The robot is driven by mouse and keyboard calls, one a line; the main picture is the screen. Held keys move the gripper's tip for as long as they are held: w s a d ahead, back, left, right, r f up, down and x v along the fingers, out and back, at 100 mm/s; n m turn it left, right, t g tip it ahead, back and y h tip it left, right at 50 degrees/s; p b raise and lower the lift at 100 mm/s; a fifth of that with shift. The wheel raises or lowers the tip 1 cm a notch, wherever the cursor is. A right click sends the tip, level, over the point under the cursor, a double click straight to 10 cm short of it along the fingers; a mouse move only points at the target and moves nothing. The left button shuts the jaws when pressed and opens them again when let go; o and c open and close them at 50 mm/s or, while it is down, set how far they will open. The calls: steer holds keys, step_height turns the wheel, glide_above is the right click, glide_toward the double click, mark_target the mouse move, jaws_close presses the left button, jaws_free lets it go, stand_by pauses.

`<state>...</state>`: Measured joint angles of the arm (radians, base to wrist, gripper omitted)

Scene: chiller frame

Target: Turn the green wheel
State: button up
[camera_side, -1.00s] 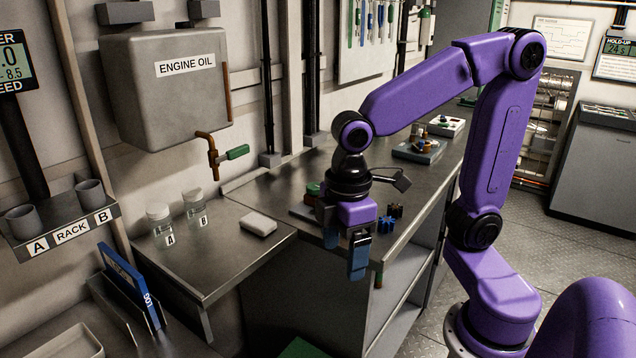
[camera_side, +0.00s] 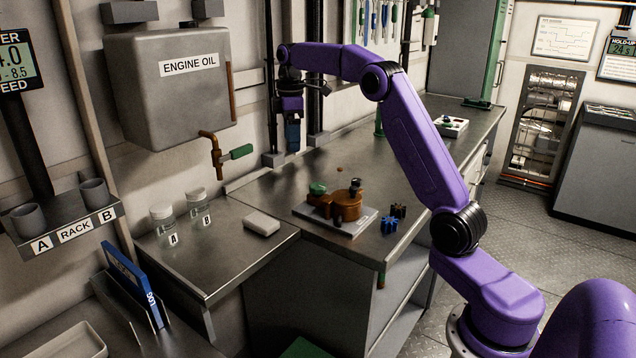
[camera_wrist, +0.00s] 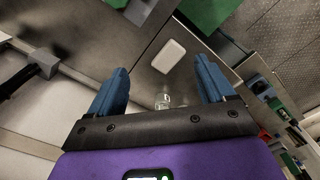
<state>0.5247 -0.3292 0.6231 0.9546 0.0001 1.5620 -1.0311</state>
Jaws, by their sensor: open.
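A small round green part (camera_side: 318,188) sits on top of the brown assembly (camera_side: 345,203) on the bench; I cannot tell whether it is a wheel. A green handle (camera_side: 240,152) is on the tap below the engine oil tank. No other clear green wheel shows. My gripper (camera_side: 292,137) hangs near the wall posts, right of the tap and behind the brown assembly, fingers pointing down. In the wrist view my gripper (camera_wrist: 161,66) has its two blue fingers apart and nothing between them. It touches neither green part.
The bench holds a white block (camera_side: 261,224), two glass jars (camera_side: 162,224) and blue and dark gears (camera_side: 389,226). A green post (camera_side: 379,122) stands farther back. The engine oil tank (camera_side: 170,85) hangs on the wall. The bench behind the brown assembly has free room.

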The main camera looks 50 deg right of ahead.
glide_above(318, 185)
steer(key=shift+m, duration=0.3)
step_height(318, 185, down, 18)
steer(key=shift+r, duration=0.1)
stand_by(0.3)
steer(key=c, duration=1.1)
